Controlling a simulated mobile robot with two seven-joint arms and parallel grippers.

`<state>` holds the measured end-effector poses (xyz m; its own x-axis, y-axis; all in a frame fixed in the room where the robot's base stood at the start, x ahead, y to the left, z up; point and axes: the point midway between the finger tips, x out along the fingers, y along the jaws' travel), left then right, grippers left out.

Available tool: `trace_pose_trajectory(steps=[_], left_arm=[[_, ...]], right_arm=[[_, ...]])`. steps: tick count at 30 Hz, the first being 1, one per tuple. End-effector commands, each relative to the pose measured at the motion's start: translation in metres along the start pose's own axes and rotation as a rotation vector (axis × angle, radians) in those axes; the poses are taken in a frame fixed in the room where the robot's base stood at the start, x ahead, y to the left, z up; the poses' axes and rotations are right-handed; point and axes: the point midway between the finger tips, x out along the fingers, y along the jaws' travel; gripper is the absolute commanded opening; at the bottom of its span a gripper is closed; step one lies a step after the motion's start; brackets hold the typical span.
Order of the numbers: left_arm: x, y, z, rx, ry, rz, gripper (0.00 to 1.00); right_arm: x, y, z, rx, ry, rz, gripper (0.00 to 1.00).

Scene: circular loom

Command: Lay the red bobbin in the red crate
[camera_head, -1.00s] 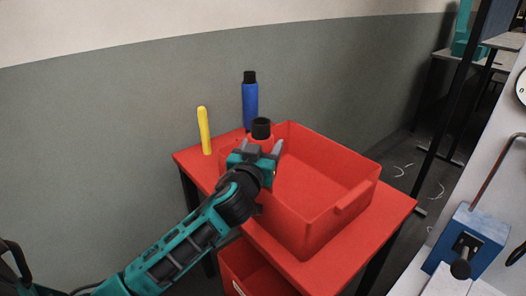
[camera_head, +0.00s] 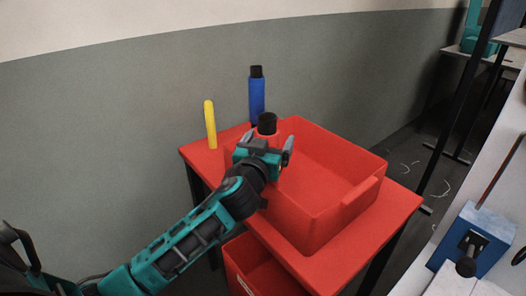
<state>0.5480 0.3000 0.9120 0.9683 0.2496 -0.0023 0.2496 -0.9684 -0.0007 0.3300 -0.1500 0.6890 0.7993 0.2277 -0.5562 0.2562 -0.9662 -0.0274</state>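The red bobbin (camera_head: 267,138) with a black top stands upright at the left side of the red crate (camera_head: 318,222). Its lower part is hidden behind my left gripper (camera_head: 267,146), so I cannot see what it rests on. The gripper's fingers are spread on either side of the bobbin, and the right finger looks clear of it. The open crate sits on a red table (camera_head: 375,235), and the part of its floor that shows is bare. My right gripper is not in view.
A blue bobbin (camera_head: 257,97) with a black top and a yellow rod-like piece (camera_head: 211,125) stand behind the crate, near the wall. Another red bin (camera_head: 250,268) is below the table. A blue device (camera_head: 474,240) is at the right on a white surface.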

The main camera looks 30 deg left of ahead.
Motion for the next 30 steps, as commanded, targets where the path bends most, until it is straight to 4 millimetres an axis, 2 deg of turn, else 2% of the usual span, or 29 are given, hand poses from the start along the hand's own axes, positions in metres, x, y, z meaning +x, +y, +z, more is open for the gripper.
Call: trace_pose_trajectory(steps=[5,12,18,24,30], left_arm=[[-0.025,0.001,0.001,-0.001,-0.002,0.002,0.90],[-0.074,0.000,0.001,-0.004,-0.003,0.001,0.90],[-0.104,0.000,0.001,-0.003,-0.001,0.001,0.90],[-0.118,0.000,0.000,-0.001,0.001,0.000,0.90],[-0.120,0.000,-0.001,0.000,0.002,0.000,0.90]], right_arm=[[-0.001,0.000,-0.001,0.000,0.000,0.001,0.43],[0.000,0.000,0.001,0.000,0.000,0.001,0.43],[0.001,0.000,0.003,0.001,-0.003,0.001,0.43],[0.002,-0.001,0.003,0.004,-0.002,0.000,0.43],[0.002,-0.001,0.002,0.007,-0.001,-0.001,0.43]])
